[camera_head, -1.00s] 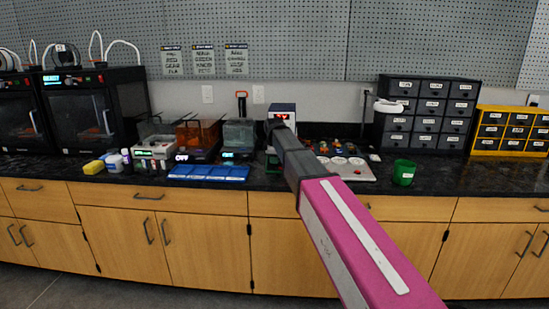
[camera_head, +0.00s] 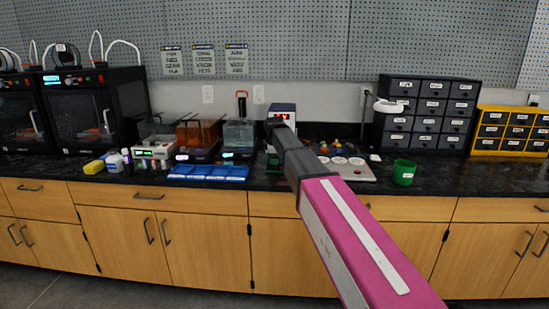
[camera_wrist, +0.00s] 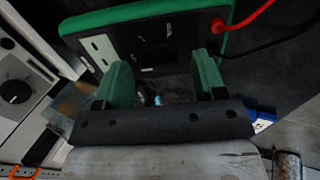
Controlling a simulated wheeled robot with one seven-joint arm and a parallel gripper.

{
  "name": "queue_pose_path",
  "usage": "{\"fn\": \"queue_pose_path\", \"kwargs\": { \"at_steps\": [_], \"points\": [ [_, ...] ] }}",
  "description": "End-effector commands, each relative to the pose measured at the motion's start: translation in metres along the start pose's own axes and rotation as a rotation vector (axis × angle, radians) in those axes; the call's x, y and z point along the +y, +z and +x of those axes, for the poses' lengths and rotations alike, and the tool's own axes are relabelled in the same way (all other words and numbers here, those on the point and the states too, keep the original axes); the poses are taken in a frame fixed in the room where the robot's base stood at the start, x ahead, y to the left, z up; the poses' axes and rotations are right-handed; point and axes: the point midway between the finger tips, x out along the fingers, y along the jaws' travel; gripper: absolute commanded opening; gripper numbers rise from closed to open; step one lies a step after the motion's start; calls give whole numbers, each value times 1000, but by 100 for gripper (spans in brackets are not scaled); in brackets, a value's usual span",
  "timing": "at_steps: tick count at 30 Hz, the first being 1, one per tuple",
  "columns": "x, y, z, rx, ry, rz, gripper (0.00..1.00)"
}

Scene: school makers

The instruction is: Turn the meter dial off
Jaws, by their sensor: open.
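The meter (camera_wrist: 150,40) fills the upper middle of the wrist view, with a dark face, a green rim and red and black leads at its right end. In the head view a small green part (camera_head: 272,161), likely the meter, shows left of my arm, which hides most of that area. My gripper (camera_wrist: 162,72) is open, its two green fingers apart in front of the meter's dark face. I cannot tell whether they touch it. The dial is not clearly visible; the space between the fingers is dark.
A grey device with a black knob (camera_wrist: 15,91) stands close on the left in the wrist view. A blue tray (camera_head: 207,173) lies at the counter's front edge, left of my arm. A green cup (camera_head: 404,173) stands to the right. Drawer units (camera_head: 430,115) stand at the back right.

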Motion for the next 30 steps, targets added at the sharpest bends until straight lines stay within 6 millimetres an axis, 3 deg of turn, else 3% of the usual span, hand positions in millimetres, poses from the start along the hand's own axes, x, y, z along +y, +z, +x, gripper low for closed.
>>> {"fn": "queue_pose_path", "kwargs": {
  "at_steps": [12, 18, 30],
  "points": [
    [-1, 0, -71, 1, 2, -1, 64],
    [-1, 0, -95, 0, 1, -1, 64],
    [0, 0, -103, 0, -1, -1, 64]
  ]
}}
